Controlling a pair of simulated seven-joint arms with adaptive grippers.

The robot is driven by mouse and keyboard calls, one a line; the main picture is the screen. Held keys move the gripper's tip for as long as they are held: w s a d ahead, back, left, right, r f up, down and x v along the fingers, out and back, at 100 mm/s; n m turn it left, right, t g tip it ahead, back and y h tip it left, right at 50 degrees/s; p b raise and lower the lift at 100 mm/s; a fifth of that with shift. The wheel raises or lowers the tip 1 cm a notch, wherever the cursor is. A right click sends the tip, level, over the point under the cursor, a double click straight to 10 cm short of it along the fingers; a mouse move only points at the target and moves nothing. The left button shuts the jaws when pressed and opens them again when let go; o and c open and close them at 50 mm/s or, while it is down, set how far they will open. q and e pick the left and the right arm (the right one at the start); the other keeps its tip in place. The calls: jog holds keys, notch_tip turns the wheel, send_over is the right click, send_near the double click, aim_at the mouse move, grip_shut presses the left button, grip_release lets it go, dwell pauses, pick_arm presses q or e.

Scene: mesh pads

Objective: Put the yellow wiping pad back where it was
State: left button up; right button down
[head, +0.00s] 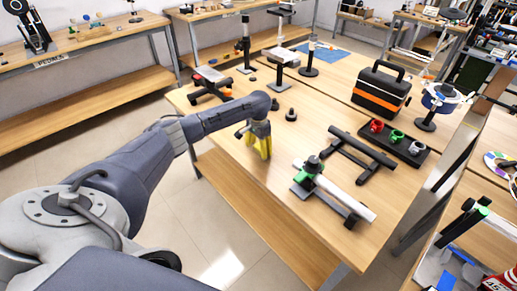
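My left gripper (256,132) points down over the left part of the wooden table, at the end of my grey arm. Yellow material (263,149) shows directly below it, in a forked shape with two parts hanging or standing close to the tabletop. I cannot tell whether this is the yellow wiping pad or part of the gripper. The spread of the fingers is too small to read. No other yellow pad can be made out clearly. My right gripper is not in view.
On the wooden table (300,233), a white roller-like bar (345,199) on a dark stand lies right of my gripper. Small dark knobs (291,115) stand behind it. A black tray (413,152) holds coloured cups. A black-and-orange toolbox (382,91) stands farther back.

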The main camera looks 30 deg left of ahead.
aim_at(259, 147)
pick_arm(q)
notch_tip(259, 147, up, 12)
jog(key=shift+r, duration=0.15)
dwell(0.7)
dwell(0.5)
